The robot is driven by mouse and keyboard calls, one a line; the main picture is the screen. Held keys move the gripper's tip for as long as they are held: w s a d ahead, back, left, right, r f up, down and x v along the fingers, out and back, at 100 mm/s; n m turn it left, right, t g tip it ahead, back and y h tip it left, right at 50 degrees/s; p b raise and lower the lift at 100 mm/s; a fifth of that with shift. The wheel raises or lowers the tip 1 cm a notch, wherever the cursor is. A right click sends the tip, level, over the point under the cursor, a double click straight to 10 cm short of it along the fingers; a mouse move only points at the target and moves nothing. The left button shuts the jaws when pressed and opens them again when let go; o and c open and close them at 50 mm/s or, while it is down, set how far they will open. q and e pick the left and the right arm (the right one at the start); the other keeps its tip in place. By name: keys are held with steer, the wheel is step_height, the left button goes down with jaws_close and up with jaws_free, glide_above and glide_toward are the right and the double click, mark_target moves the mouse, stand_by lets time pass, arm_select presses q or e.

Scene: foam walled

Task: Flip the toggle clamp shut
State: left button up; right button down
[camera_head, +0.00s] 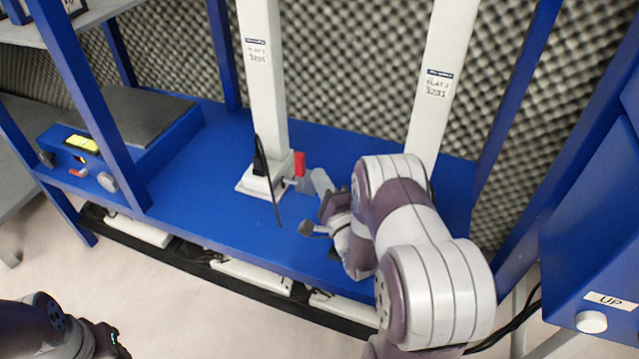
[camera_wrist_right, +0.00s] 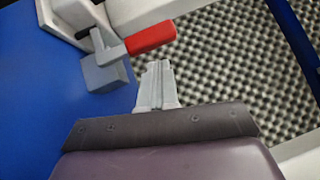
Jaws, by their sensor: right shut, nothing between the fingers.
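The toggle clamp sits at the foot of a white post in the head view, its red handle (camera_head: 299,163) standing roughly upright beside the post. In the right wrist view the red handle (camera_wrist_right: 150,38) points right from a grey bracket, with a grey block (camera_wrist_right: 107,73) below it. My right gripper (camera_head: 317,176) is close to the clamp on its right side. In the wrist view its grey fingers (camera_wrist_right: 157,75) are together and empty, just below the handle with a small visible gap. My left arm shows only in part at the bottom left; its fingers are not visible.
The clamp's post (camera_head: 262,80) stands on a blue shelf (camera_head: 215,150); a second white post (camera_head: 440,80) is to the right. A thin black cable (camera_head: 271,185) hangs by the clamp. A blue scale (camera_head: 120,135) is at the left. Grey foam covers the back wall.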

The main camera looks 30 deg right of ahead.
steer(key=shift+w+a, duration=0.1)
steer(key=r+n+g+p, duration=0.1)
steer(key=p, duration=0.2)
steer(key=w+a+r+n+p, duration=0.1)
steer(key=p, duration=0.2)
steer(key=shift+w+g, duration=0.15)
steer(key=shift+g, duration=0.25)
steer(key=shift+a+f+y, duration=0.1)
steer(key=shift+f+y, duration=0.1)
steer(key=shift+y, duration=0.1)
steer(key=shift+f, duration=0.1)
